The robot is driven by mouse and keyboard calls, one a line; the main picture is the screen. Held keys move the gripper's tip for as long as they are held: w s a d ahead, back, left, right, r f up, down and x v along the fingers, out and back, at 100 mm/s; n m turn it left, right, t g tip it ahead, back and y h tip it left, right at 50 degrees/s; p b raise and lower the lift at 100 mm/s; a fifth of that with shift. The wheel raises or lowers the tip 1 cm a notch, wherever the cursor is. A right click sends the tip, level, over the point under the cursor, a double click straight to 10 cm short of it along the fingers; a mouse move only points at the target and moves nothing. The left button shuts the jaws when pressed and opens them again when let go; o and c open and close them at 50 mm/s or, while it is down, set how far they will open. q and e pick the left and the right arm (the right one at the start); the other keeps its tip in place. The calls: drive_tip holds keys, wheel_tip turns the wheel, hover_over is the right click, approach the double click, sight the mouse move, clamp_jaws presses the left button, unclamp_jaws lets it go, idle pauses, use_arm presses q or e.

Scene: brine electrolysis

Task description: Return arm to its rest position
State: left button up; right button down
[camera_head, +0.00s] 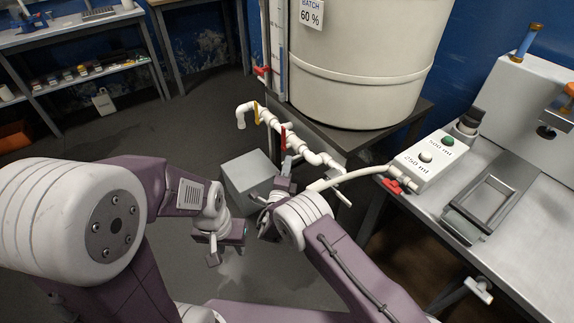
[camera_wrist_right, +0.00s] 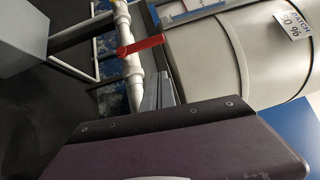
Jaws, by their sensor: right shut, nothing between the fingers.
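My right arm comes in from the lower right of the head view. Its right gripper (camera_head: 287,164) is shut and empty, close to the red valve handle (camera_head: 284,135) on the white pipe below the tank. In the right wrist view the grey fingers (camera_wrist_right: 165,90) lie together beside the red handle (camera_wrist_right: 140,46); whether they touch it I cannot tell. My left gripper (camera_head: 226,247) hangs low over the floor at the end of the left arm, apart from the pipes. Its finger gap is not clear.
A large cream tank (camera_head: 365,60) labelled "BATCH 60 %" stands on a dark stand (camera_head: 405,125). A grey box (camera_head: 248,172) stands behind the grippers. A metal bench (camera_head: 540,215) with a two-button box (camera_head: 428,158) is on the right. Open floor lies at left.

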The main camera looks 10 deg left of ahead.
drive_tip(key=shift+s+a, duration=0.1)
drive_tip(key=shift+s, duration=0.9)
